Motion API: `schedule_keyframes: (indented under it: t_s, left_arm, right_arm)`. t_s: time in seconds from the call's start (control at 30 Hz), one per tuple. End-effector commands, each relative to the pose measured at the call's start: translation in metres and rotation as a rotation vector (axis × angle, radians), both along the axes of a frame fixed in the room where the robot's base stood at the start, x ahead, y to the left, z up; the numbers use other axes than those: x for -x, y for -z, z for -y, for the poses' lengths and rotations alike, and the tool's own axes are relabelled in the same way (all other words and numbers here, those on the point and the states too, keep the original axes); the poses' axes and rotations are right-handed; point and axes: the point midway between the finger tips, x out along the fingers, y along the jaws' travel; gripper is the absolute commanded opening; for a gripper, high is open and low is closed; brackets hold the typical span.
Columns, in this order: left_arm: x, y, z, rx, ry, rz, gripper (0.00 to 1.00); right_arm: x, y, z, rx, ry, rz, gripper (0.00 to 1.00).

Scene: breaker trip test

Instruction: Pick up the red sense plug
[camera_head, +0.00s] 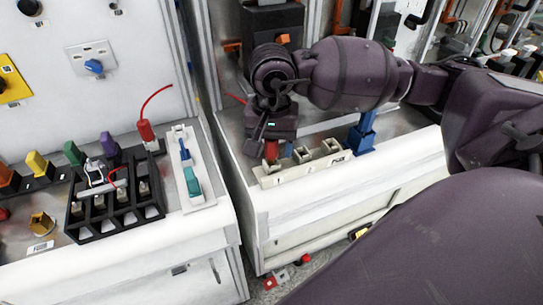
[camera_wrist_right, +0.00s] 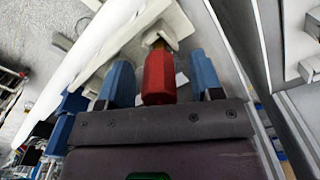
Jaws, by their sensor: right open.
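A red plug (camera_head: 271,150) stands upright at the left end of a white holder block (camera_head: 325,170) with square sockets, on the right-hand bench. In the right wrist view the red plug (camera_wrist_right: 159,78) shows large, its narrow tip end toward the pale holder. My right gripper (camera_head: 274,152) is over it, pointing down. Its two blue fingers stand on either side of the plug, with small gaps visible in the wrist view. The jaws are open. The far finger is mostly hidden in the head view. My left gripper is not in view.
A tall blue piece (camera_head: 362,134) stands at the holder's right end. Across a gap, the left bench carries a black rack (camera_head: 113,222), another red piece with a red wire (camera_head: 147,134) and a white strip (camera_head: 199,190). Cabinets rise behind.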

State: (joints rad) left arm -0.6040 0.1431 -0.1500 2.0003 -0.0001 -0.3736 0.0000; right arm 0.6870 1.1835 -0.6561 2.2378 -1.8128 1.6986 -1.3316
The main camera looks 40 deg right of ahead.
Motion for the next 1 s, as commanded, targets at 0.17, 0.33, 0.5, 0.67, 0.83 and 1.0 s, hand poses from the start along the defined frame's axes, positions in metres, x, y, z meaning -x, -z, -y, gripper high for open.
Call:
schedule_keyframes:
  t_s: [0.17, 0.33, 0.5, 0.67, 0.83, 1.0]
  left_arm:
    - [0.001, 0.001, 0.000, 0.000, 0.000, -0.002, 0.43]
    - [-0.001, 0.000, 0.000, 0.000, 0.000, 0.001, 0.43]
    - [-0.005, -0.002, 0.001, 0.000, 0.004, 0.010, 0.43]
    - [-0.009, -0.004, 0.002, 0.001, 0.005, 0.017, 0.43]
    - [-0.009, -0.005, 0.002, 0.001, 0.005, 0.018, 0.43]
    - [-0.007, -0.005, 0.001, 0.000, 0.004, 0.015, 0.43]
  right_arm:
    - [0.000, 0.000, 0.000, 0.000, 0.000, 0.000, 0.60]
    - [0.000, 0.000, 0.000, 0.000, 0.000, 0.000, 0.35]
    - [0.000, 0.000, 0.000, 0.000, 0.000, 0.000, 0.09]
    - [0.000, 0.000, 0.000, 0.001, 0.000, 0.001, 0.02]
    - [0.000, -0.004, 0.000, 0.001, 0.000, 0.002, 0.02]
    - [-0.001, -0.024, 0.000, 0.000, 0.000, 0.006, 0.02]
